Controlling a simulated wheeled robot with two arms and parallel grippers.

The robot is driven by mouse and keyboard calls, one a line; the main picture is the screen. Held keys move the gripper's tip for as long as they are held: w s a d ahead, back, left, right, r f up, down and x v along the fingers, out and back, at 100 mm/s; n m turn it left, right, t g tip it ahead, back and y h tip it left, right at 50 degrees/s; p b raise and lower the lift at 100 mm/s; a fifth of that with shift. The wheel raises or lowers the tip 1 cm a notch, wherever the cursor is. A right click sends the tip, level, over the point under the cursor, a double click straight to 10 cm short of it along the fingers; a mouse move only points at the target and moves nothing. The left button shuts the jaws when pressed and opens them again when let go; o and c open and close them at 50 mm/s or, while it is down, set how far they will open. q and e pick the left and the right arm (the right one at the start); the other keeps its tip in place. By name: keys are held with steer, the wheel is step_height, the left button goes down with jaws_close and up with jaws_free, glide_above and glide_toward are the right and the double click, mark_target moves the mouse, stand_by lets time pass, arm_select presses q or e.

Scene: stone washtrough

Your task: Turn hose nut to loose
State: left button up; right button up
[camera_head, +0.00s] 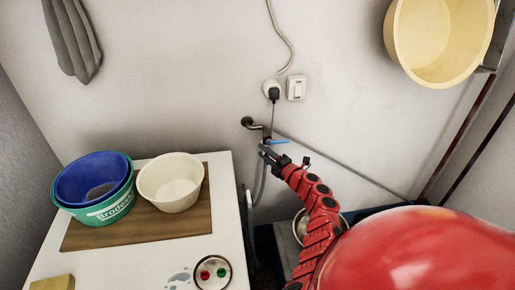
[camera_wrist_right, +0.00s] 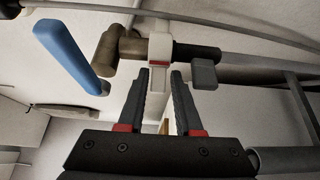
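The wall tap (camera_head: 249,123) has a blue lever (camera_head: 278,142) and shows at mid-picture in the head view. In the right wrist view, the blue lever (camera_wrist_right: 70,54) is at upper left, joined to a brass-brown tap body (camera_wrist_right: 112,48). A pale collar (camera_wrist_right: 160,46), which looks like the hose nut, sits to the right of it. My right gripper (camera_wrist_right: 160,74) is open, its two dark fingers apart with the tips just short of the collar. I see nothing held. In the head view my right gripper (camera_head: 268,153) is at the tap and partly hides it. My left gripper is not in view.
A grey hose (camera_head: 261,185) hangs below the tap, and a thin pipe (camera_head: 340,168) slopes right along the wall. A white washing machine (camera_head: 150,248) with a wooden board (camera_head: 140,223) and basins stands left. A socket with a plug (camera_head: 271,90) is above. A cream basin (camera_head: 440,40) hangs upper right.

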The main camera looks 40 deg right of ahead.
steer(key=shift+w, duration=0.2)
steer(key=shift+r, duration=0.1)
jaws_close()
steer(key=shift+a+h, duration=0.2)
steer(key=shift+h, duration=0.2)
steer(key=m+g+h+b, duration=0.1)
steer(key=m+h+b, duration=0.1)
steer(key=h, duration=0.1)
steer(key=w+m+g+h+b, duration=0.1)
steer(key=m+h+b, duration=0.2)
steer(key=w+m+g+h+b, duration=0.1)
steer(key=m+h+b, duration=0.1)
steer(key=h, duration=0.2)
steer(key=shift+w+a, duration=0.15)
steer(key=shift+a, duration=0.1)
stand_by(0.3)
steer(key=shift+r+m+g+b, duration=0.1)
steer(key=shift+m+g+b, duration=0.2)
steer(key=shift+b, duration=0.05)
